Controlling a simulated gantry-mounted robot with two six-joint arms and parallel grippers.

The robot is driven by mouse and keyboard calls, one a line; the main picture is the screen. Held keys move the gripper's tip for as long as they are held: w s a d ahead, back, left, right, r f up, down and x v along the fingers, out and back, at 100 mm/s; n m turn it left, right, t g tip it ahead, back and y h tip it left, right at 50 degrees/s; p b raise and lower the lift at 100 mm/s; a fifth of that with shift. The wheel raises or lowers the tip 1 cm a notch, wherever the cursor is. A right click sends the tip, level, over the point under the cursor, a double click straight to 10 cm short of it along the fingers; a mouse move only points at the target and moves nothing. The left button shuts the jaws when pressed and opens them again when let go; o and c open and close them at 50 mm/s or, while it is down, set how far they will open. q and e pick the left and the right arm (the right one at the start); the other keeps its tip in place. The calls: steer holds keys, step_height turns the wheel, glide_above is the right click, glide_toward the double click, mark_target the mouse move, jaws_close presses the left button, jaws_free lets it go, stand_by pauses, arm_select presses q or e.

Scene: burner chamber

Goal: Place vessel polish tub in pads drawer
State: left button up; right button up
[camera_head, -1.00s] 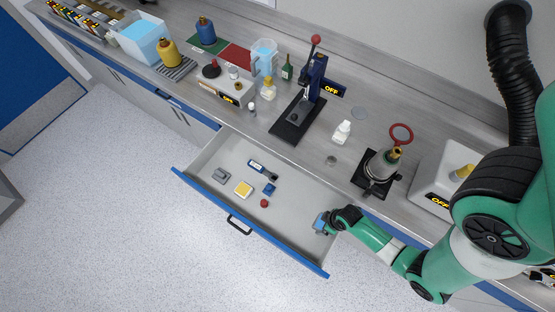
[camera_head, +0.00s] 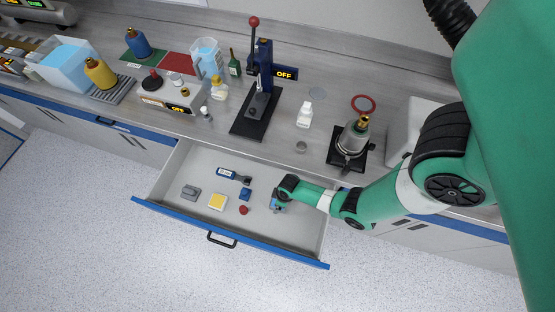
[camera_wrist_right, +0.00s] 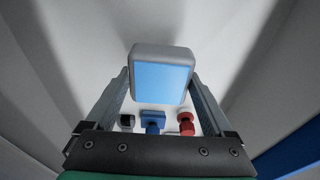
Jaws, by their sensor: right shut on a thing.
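The vessel polish tub (camera_wrist_right: 160,78), a grey block-like tub with a light blue face, is between the fingers of my right gripper (camera_wrist_right: 161,95) in the right wrist view. My right gripper (camera_head: 277,204) is shut on it and is over the inside of the open drawer (camera_head: 294,232), right of the small items. In the head view the arm and gripper mostly hide the tub (camera_head: 274,204). Whether the tub touches the drawer floor I cannot tell. My left gripper is not in view.
The drawer holds a grey block (camera_head: 190,192), a yellow pad (camera_head: 218,202), a dark blue tool (camera_head: 233,175), a blue item (camera_head: 245,194) and a red item (camera_head: 243,210). Its right part is bare. A burner stand (camera_head: 350,150) and a press (camera_head: 258,100) stand on the counter above.

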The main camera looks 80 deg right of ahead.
steer(key=f+b, duration=0.3)
steer(key=f, duration=0.1)
steer(key=shift+w+d+b, duration=0.2)
steer(key=shift+w+b, duration=0.15)
steer(key=shift+w, duration=0.05)
steer(key=shift+f, duration=0.1)
steer(key=shift+r, duration=0.2)
steer(key=shift+f, duration=0.1)
steer(key=o, duration=1.5)
steer(key=shift+s, duration=0.1)
steer(key=r+p, duration=0.4)
steer(key=s+r+p, duration=0.1)
steer(key=r+p, duration=0.7)
steer(key=shift+s+a+r, duration=0.1)
steer(key=shift+s+a, duration=0.1)
steer(key=shift+s, duration=0.15)
